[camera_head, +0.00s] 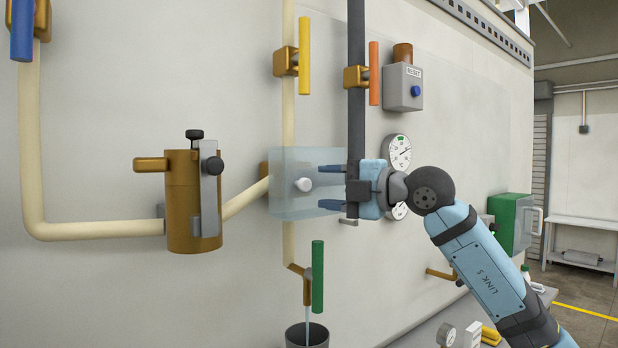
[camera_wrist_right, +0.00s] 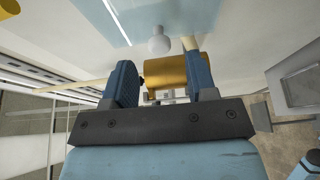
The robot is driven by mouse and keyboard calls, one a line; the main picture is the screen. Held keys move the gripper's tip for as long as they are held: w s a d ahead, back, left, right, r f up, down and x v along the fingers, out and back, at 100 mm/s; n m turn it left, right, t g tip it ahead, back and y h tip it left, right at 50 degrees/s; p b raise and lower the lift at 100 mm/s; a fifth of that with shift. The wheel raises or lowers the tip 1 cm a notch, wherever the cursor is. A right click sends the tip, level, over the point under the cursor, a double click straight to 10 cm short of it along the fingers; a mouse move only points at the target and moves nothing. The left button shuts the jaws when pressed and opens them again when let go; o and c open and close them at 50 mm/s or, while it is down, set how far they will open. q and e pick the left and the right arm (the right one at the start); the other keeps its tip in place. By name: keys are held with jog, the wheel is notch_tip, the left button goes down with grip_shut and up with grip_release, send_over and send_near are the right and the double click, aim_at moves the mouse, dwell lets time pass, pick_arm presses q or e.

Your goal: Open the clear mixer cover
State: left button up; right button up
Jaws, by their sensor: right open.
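The clear mixer cover (camera_head: 284,200) is a pale blue see-through box on the wall panel, with a round white knob (camera_head: 303,185) on it. My right gripper (camera_head: 320,187) is open and empty, with its fingers pointing left toward the knob. The fingertips overlap the cover's right part in the head view, just right of the knob; I cannot tell if they touch the cover. In the right wrist view the cover (camera_wrist_right: 110,22) and knob (camera_wrist_right: 158,45) are at the top, beyond the open fingers (camera_wrist_right: 163,72). The knob is not between them. My left gripper is out of view.
A brass cylinder (camera_head: 180,190) stands left of the cover on a cream pipe (camera_head: 95,231). A dark vertical bar (camera_head: 356,100), an orange-handled valve (camera_head: 374,75) and gauges (camera_head: 398,150) are close to my right gripper. A green-handled tap (camera_head: 318,275) hangs below, over a dark bucket (camera_head: 307,337).

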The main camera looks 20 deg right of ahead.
aim_at(308, 185)
jog(key=shift+p+x, duration=0.45)
jog(key=shift+x, duration=1.8)
jog(key=shift+s, duration=0.1)
jog(key=shift+c, duration=0.2)
grip_shut()
